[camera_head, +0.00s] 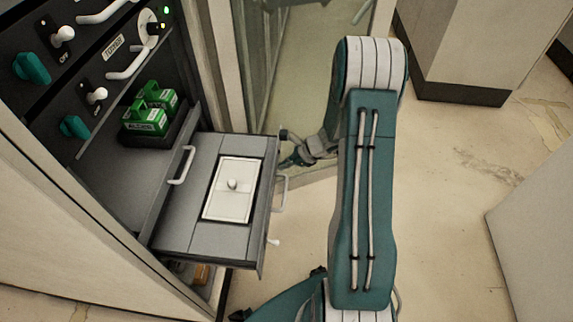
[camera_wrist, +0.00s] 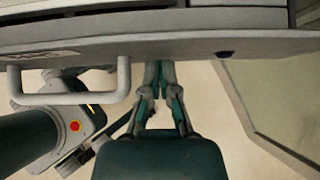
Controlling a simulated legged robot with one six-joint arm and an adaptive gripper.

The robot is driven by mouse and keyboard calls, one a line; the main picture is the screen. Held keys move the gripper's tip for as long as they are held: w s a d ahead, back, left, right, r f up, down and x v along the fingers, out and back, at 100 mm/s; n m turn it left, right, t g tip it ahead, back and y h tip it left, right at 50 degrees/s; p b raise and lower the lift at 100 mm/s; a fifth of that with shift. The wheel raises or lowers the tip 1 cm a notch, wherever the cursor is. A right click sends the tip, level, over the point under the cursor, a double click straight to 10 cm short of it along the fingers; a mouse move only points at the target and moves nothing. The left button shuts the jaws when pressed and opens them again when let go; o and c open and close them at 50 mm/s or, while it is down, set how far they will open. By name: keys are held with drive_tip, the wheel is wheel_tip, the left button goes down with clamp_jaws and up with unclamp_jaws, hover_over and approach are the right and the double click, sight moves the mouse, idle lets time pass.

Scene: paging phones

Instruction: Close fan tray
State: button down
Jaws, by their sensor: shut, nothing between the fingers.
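The fan tray (camera_head: 218,237) is a grey drawer pulled out of the rack on the left, with a white knobbed panel (camera_head: 232,190) in its top. Its front face also crosses the top of the wrist view (camera_wrist: 200,45). A pale handle (camera_head: 280,193) sticks out from the front; it also shows left of my fingers in the wrist view (camera_wrist: 70,98). My gripper (camera_head: 285,147) is shut and empty at the far front corner of the tray, beside the handle. In the wrist view the fingers (camera_wrist: 158,68) meet the tray's front edge; I cannot tell if they touch.
Green boxes (camera_head: 150,110) sit on a rack shelf behind the tray. Knobs and handles line the rack panel (camera_head: 90,70) above. A glass-like panel (camera_head: 300,70) stands beyond my gripper. A pale cabinet (camera_head: 465,45) is at upper right.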

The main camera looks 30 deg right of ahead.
sight(198, 159)
drive_tip(key=w+a, duration=0.4)
drive_tip(key=a, duration=0.3)
drive_tip(key=w+a, duration=0.5)
drive_tip(key=a, duration=0.2)
drive_tip(key=w+a, duration=0.5)
drive_tip(key=a, duration=0.2)
drive_tip(key=shift+w+a, duration=0.55)
drive_tip(key=shift+a, duration=0.1)
drive_tip(key=shift+r, duration=0.1)
